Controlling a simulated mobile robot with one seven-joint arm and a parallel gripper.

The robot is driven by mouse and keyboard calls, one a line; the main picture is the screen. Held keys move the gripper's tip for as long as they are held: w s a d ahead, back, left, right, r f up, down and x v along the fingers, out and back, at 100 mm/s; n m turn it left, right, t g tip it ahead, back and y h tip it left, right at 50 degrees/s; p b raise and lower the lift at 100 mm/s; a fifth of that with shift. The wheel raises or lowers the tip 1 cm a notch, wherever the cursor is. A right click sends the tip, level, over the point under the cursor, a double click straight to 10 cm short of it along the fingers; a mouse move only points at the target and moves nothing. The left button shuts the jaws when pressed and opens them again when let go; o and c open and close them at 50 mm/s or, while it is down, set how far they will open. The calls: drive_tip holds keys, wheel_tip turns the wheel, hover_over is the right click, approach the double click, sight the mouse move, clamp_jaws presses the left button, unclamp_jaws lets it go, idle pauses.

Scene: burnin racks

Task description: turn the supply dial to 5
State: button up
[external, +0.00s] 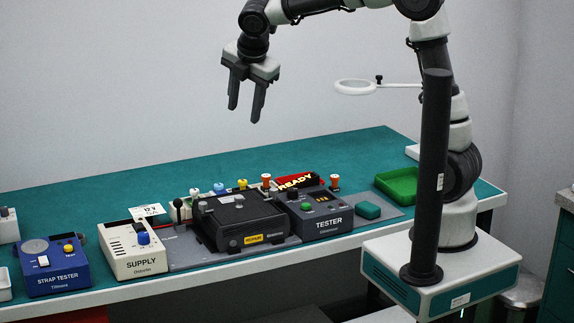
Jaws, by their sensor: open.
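The supply (133,249) is a cream box labelled SUPPLY near the front edge of the bench. Its dial (143,238) is a small blue knob on the top right of the box. The dial's setting and markings are too small to read. A sign reading 12 V (147,211) stands behind the box. My gripper (246,113) is open and empty, pointing down, high above the bench. It is well above the supply, up and to the right of it in the picture, and touches nothing.
A blue strap tester (52,268) stands left of the supply. Right of it are a black fixture box (236,220), a grey tester (318,216), a teal block (368,210) and a green tray (396,186). Several coloured knobs stand behind. The bench's back left (90,194) is clear.

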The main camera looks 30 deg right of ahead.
drive_tip(key=a+f+n, duration=0.5)
drive_tip(key=a+n, duration=0.3)
drive_tip(key=a, duration=0.6)
drive_tip(key=n+y, duration=0.1)
drive_tip(key=n, duration=0.5)
approach(139, 236)
drive_tip(key=x, duration=0.8)
drive_tip(key=shift+c, duration=0.4)
drive_tip(key=c, duration=0.9)
drive_tip(key=shift+c, duration=0.2)
drive_tip(key=m+h, duration=0.1)
drive_tip(key=m, duration=0.3)
drive_tip(key=shift+a+f+h, duration=0.1)
drive_tip(key=shift+a+h, duration=0.1)
drive_tip(key=shift+h, duration=0.2)
drive_tip(key=m+g+h, duration=0.1)
drive_tip(key=m, duration=0.2)
drive_tip(key=shift+w+m, duration=0.15)
drive_tip(key=shift+m, duration=0.15)
drive_tip(key=shift+m+h+p, duration=0.3)
drive_tip(key=shift+m, duration=0.2)
